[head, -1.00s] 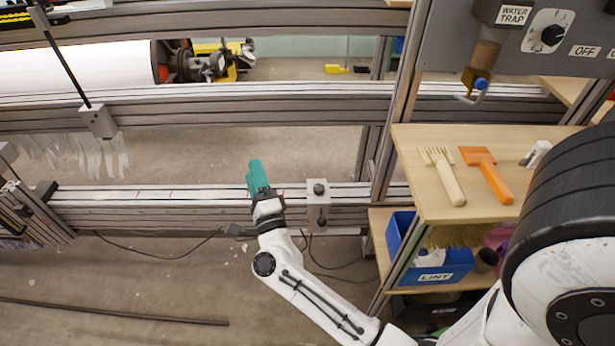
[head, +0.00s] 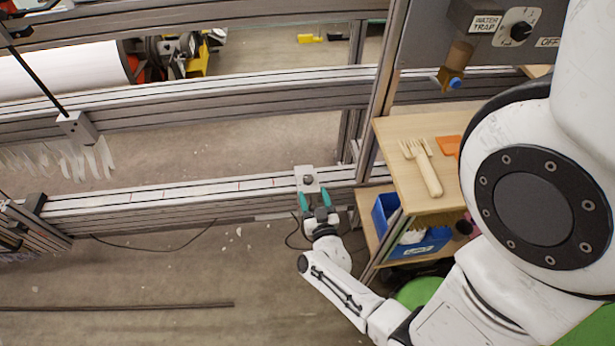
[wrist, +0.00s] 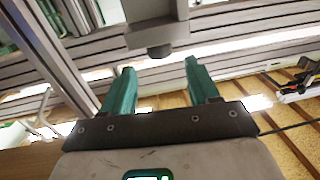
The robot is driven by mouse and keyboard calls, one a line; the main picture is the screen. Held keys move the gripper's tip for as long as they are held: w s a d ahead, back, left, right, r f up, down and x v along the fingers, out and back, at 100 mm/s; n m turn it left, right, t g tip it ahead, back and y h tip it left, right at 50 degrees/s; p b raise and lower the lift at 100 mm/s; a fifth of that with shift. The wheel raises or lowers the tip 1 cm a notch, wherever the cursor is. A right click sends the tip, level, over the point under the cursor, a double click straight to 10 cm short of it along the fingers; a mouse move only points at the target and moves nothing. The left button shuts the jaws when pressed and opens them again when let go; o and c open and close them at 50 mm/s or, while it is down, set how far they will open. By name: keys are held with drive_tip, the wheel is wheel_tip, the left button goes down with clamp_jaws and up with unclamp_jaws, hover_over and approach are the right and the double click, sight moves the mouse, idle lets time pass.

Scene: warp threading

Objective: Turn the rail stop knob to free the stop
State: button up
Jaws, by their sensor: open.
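The rail stop is a grey block (head: 305,175) clamped on the lower rail, with a dark round knob (head: 308,179) on its upper face. My gripper (head: 314,198) is open, its two teal fingers pointing at the stop from the near side. The lower part of the block is hidden behind the gripper. In the wrist view the block (wrist: 152,22) stands ahead, with a dark knob (wrist: 158,51) at its lower end. That knob lies between the lines of the two fingers (wrist: 160,68), just beyond their tips. No contact shows there.
The lower rail (head: 150,197) runs left with small red marks. A wooden shelf (head: 390,150) with a pale comb-like tool (head: 424,168) and a blue bin (head: 385,212) stand to the right. A cable (head: 150,247) and a dark rod (head: 120,306) lie on the floor.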

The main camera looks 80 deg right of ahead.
sight(309, 183)
drive_tip(key=x, duration=0.7)
drive_tip(key=shift+w+b, duration=0.1)
drive_tip(key=shift+b, duration=0.25)
drive_tip(key=c, duration=0.9)
